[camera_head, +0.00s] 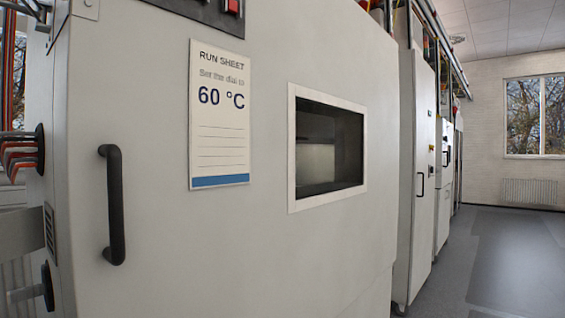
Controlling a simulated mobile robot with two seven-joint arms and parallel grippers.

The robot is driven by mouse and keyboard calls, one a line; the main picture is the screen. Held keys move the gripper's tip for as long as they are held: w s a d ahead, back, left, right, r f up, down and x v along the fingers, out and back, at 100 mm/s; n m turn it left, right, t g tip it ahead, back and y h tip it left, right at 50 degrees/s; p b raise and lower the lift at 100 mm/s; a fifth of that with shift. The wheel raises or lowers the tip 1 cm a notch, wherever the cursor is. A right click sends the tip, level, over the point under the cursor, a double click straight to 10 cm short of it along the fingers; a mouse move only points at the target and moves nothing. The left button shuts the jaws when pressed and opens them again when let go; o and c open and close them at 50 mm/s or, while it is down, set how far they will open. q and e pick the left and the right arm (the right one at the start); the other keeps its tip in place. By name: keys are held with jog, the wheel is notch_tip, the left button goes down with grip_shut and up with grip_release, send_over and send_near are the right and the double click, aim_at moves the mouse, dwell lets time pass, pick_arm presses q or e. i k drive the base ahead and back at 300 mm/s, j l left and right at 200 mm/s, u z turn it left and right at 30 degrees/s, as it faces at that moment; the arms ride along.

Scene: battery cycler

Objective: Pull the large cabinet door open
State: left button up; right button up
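The large cabinet door (250,240) is pale grey and fills the left and middle of the head view. A black vertical bar handle (114,204) is fixed near its left edge. A framed dark window (329,145) is set in the door, right of the handle. A run sheet (220,115) reading 60 °C is on the door between handle and window. The door appears shut, with no clear gap showing. Neither of my grippers is in view, and nothing touches the handle.
Red and black cables (22,156) enter the cabinet's left side. A black knob (47,286) sticks out below them. More tall cabinets (422,185) stand in a row to the right. The grey floor (505,255) at the right is clear.

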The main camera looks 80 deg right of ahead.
aim_at(134, 241)
jog(key=z, duration=3.05)
